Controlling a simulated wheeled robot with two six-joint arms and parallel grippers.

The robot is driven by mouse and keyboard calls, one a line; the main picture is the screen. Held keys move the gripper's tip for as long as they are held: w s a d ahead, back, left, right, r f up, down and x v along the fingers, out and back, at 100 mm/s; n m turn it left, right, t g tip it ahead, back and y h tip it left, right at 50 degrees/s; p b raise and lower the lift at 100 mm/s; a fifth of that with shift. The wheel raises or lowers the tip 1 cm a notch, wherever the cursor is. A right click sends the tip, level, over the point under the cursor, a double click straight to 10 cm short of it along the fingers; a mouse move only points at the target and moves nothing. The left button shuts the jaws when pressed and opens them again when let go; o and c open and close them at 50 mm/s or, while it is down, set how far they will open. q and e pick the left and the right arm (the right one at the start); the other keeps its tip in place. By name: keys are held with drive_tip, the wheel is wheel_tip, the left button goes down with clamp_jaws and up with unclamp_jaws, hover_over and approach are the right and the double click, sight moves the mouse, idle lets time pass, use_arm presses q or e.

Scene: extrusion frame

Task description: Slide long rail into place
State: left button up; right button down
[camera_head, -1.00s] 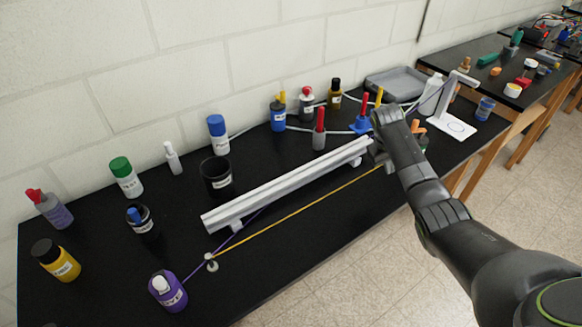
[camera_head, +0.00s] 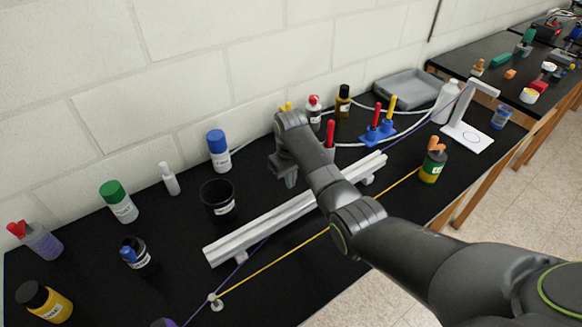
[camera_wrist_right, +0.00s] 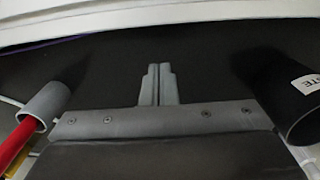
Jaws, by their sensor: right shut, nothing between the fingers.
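The long rail (camera_head: 262,222) is a silver-white bar lying diagonally across the black table, raised on small supports. My right arm crosses in front of part of it. My right gripper (camera_head: 289,183) is above the table on the wall side of the rail, near its middle, pointing down. Its fingers (camera_wrist_right: 158,85) are shut and empty. In the right wrist view the rail (camera_wrist_right: 160,22) runs as a pale band along the top, apart from the fingertips. My left gripper is not in view.
A black cup (camera_head: 217,200) stands left of the gripper, and a red-handled tool (camera_head: 330,133) in a grey holder stands to its right. A yellow cord (camera_head: 270,265) runs along the rail's front from a small post (camera_head: 216,302). Several bottles line the table.

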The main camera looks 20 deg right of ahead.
sight(307, 205)
drive_tip(key=f, duration=0.3)
drive_tip(key=shift+w+f, duration=0.3)
drive_tip(key=shift+f, duration=0.05)
drive_tip(key=s+p, duration=0.1)
drive_tip(key=s+d+p, duration=0.1)
drive_tip(key=s+p, duration=0.1)
drive_tip(key=shift+s+d, duration=0.1)
drive_tip(key=shift+s, duration=0.05)
drive_tip(key=shift+s+d, duration=0.1)
drive_tip(key=shift+s, duration=0.1)
drive_tip(key=shift+f, duration=0.1)
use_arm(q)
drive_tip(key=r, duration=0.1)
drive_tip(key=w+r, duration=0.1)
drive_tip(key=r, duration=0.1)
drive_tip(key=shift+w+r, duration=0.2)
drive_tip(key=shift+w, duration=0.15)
use_arm(e)
drive_tip(key=shift+s, duration=0.1)
